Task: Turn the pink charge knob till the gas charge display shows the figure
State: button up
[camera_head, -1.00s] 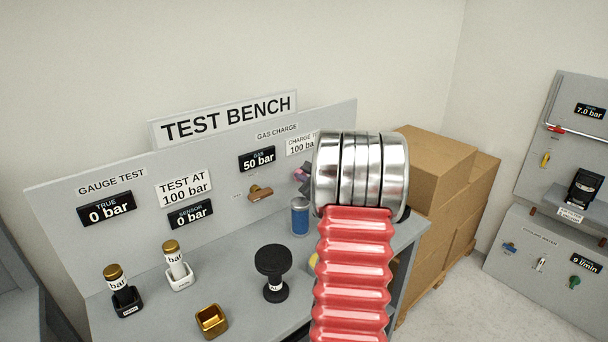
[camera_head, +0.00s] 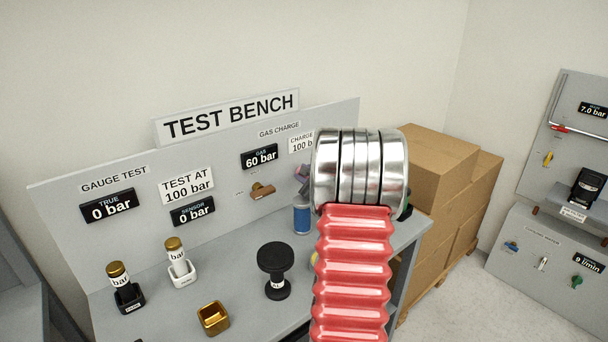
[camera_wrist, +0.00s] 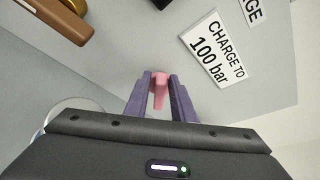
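The pink charge knob (camera_wrist: 159,92) sits between the two purple fingers of my gripper (camera_wrist: 160,80) in the wrist view. The fingers are shut on it. In the head view my red arm and its metal rings hide most of this spot. The gas charge display (camera_head: 260,157) is lit and reads 60 bar. The white charge sign (camera_wrist: 212,48) in the wrist view reads "CHARGE TO 100 bar". In the head view that sign (camera_head: 301,143) is partly covered by my arm.
A brown-handled valve (camera_head: 263,192) is left of the knob. A blue cylinder (camera_head: 302,216) stands on the bench below. Boxes (camera_head: 438,165) are stacked right.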

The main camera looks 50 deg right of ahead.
jog(key=shift+o, duration=1.1)
jog(key=shift+d, duration=0.1)
jog(key=shift+s, duration=0.1)
jog(key=v, duration=1.3)
jog(key=shift+s+a, duration=0.25)
jog(key=shift+a, duration=0.05)
jog(key=shift+r, duration=0.1)
